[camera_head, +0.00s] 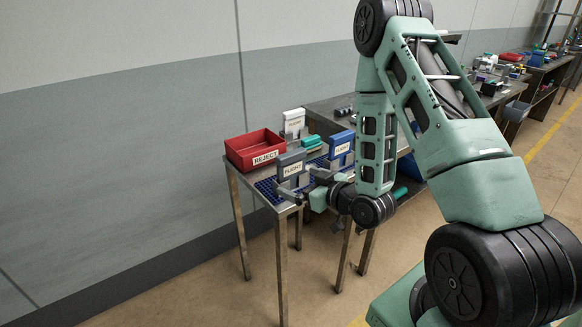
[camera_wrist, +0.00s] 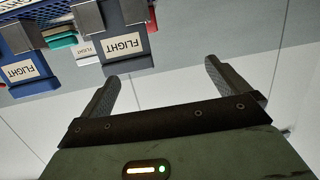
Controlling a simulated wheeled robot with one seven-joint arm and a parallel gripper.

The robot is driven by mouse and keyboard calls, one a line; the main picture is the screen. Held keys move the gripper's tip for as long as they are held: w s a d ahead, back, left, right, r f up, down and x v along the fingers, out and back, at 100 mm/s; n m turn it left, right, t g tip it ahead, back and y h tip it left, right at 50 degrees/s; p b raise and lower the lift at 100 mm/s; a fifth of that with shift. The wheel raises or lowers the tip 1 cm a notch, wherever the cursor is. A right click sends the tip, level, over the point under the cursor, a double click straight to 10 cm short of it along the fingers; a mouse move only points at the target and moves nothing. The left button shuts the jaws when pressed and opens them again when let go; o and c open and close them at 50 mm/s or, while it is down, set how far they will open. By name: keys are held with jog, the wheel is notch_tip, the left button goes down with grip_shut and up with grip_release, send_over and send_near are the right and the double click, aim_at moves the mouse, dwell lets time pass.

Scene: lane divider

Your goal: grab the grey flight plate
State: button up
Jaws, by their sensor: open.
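The grey flight plate (camera_head: 291,160) stands upright on the blue mesh mat (camera_head: 266,187) at the near end of the metal table, with a pale FLIGHT label. In the wrist view, which looks upside down, the grey plate (camera_wrist: 127,62) is at upper centre-left, beyond the fingertips and left of the middle of their gap. My gripper (camera_head: 302,188) is at the table's near end, close to the plate. In the wrist view my gripper (camera_wrist: 162,72) is open, with nothing between its fingers. In the head view the fingers partly overlap the plate's lower part.
A blue flight plate (camera_head: 341,143) stands to the right, and a white plate (camera_head: 294,119) stands behind. A teal object (camera_head: 311,141) lies between them. A red REJECT bin (camera_head: 240,147) is at the left. The wall is behind the table; floor at front left is clear.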

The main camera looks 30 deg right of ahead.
jog(key=s+d+m+t+h, duration=0.2)
jog(key=s+d+t, duration=0.1)
jog(key=d, duration=0.2)
jog(key=b, duration=0.9)
send_near(289, 152)
jog(key=w+p, duration=0.2)
jog(key=w, duration=0.2)
jog(key=shift+w+r, duration=0.2)
jog(key=shift+w, duration=0.05)
jog(key=shift+w+f+p, duration=0.15)
jog(key=shift+w+p, duration=0.35)
jog(key=shift+w, duration=1.1)
jog(key=shift+w+f+p, duration=0.1)
jog(key=shift+w+p, duration=0.4)
jog(key=shift+w, duration=1.15)
jog(key=c, duration=1.1)
jog(key=shift+c, duration=0.2)
